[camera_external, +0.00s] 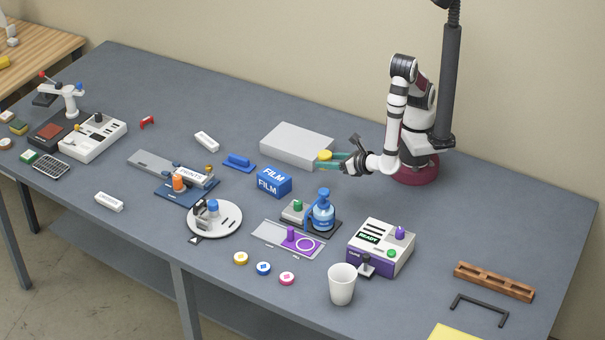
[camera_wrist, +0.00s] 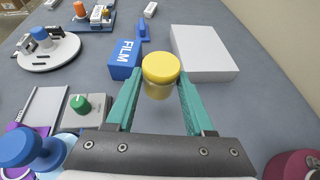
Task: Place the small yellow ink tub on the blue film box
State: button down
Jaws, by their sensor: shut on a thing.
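The small yellow ink tub (camera_external: 325,155) is held at the tips of my gripper (camera_external: 330,162), raised above the table. In the wrist view the tub (camera_wrist: 160,72) has a yellow lid and a paler body, and sits between the two green fingers of my gripper (camera_wrist: 160,88). The blue film box (camera_external: 273,182) stands on the table, to the left of and nearer the camera than my gripper.
A grey-white block (camera_external: 296,145) lies behind the film box. A blue pump bottle (camera_external: 323,212) stands at front right of it, and a low blue tool (camera_external: 239,161) lies to its left. Several ink tubs (camera_external: 263,268) line the front edge. A white cup (camera_external: 342,284) stands nearby.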

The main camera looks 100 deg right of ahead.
jog(key=w+d+r, duration=0.3)
jog(key=w+d, duration=0.1)
jog(key=d, duration=0.4)
jog(key=w+d+r, duration=0.3)
jog(key=w+d, duration=0.1)
jog(key=d, duration=0.4)
send_over(278, 177)
notch_tip(278, 177, down, 7)
jog(key=shift+s+r, duration=0.1)
notch_tip(278, 177, down, 3)
jog(key=shift+f, duration=0.4)
jog(key=shift+c, duration=1.4)
grip_release()
jog(key=shift+f, duration=0.15)
